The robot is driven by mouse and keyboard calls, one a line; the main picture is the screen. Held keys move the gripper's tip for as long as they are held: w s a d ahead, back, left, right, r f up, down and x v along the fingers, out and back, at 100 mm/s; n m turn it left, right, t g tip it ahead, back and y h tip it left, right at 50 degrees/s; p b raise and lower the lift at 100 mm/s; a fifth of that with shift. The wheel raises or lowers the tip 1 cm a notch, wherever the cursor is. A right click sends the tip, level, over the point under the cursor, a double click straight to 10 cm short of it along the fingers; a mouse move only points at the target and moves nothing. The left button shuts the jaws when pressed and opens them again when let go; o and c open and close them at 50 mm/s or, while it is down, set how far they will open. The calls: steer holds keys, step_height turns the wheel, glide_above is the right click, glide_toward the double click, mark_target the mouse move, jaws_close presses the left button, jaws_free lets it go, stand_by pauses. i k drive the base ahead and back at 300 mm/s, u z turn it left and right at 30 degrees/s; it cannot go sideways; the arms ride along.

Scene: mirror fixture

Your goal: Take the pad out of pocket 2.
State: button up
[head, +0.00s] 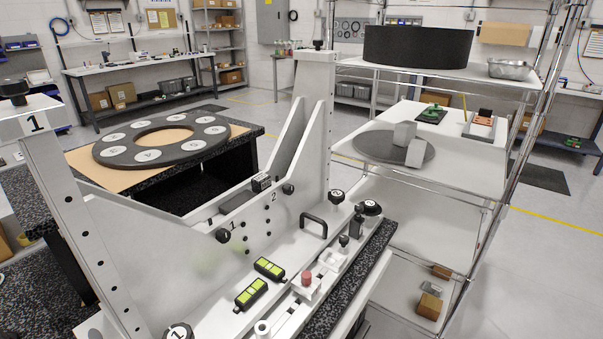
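The white fixture (205,268) fills the middle of the head view, with a V-shaped front plate between two tall posts. The marks 1 and 2 are on the plate; the 2 is right of centre, with black knobs around it. Just behind the plate's edge, above and left of the 2, a small dark block with a light top (262,182) shows. A flat dark grey piece (238,202) lies left of it. I cannot tell which of these is the pad; the plate hides the pocket's inside. My gripper is not in view.
Two yellow-green level vials (269,268) and a black handle (313,226) are on the fixture's front. A dark ring with numbered white discs (115,161) lies on the table behind. A wire shelf rack on the right holds a dark disc (371,147) with grey blocks.

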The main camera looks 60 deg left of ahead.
mark_target(260, 183)
steer(key=i, duration=1.25)
steer(key=u, duration=1.5)
